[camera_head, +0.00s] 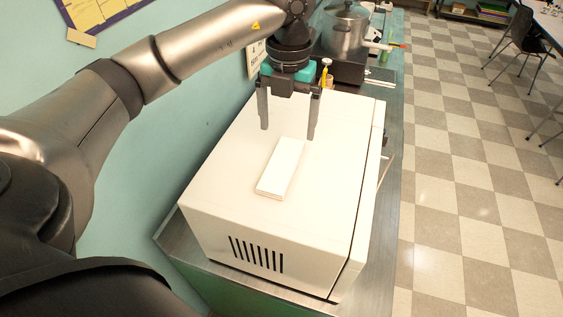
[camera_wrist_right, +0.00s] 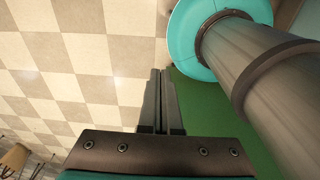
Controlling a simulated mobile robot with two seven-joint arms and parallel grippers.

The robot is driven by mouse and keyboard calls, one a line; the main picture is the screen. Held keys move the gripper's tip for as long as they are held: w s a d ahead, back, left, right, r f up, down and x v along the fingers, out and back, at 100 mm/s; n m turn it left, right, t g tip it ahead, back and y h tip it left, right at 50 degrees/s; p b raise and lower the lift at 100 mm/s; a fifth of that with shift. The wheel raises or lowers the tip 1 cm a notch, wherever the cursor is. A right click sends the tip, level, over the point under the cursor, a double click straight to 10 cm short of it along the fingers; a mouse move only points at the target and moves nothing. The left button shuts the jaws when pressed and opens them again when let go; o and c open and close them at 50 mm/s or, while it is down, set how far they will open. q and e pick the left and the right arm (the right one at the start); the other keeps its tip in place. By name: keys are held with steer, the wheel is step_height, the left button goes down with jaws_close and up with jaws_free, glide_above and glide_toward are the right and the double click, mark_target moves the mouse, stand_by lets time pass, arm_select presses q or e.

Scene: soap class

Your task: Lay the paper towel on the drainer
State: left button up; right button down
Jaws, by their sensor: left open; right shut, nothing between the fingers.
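A flat white slab, which looks like the paper towel (camera_head: 280,170), lies on top of a large white box-shaped appliance (camera_head: 215,185). My left gripper (camera_head: 288,133) is open above the appliance, its fingers pointing down on either side of the slab's far end. A gap shows between the fingers and the slab, and nothing is held. In the right wrist view, my right gripper (camera_wrist_right: 160,98) is shut and empty, with floor tiles and a green surface behind it. I cannot make out a drainer in either view.
The appliance stands on a metal-edged counter (camera_head: 172,236) against a teal wall (camera_head: 150,190). Checkered floor (camera_head: 470,190) lies open to the right, with a dark chair (camera_head: 519,38) farther back.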

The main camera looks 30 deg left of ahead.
mark_target(284, 158)
arm_select(q)
step_height(284, 158, down, 3)
steer(key=shift+r, duration=0.15)
steer(key=shift+f, duration=0.3)
steer(key=f+p, duration=0.1)
steer(key=f, duration=0.3)
steer(key=shift+s+a+p, duration=0.2)
steer(key=shift+p, duration=0.15)
steer(key=shift+f, duration=0.4)
arm_select(e)
steer(key=shift+w+a+r, duration=0.5)
steer(key=shift+a+r, duration=0.2)
steer(key=shift+r, duration=0.2)
arm_select(q)
steer(key=shift+c, duration=0.2)
arm_select(e)
steer(key=shift+d, duration=0.1)
arm_select(q)
steer(key=c, duration=1.4)
arm_select(e)
steer(key=shift+d, duration=0.15)
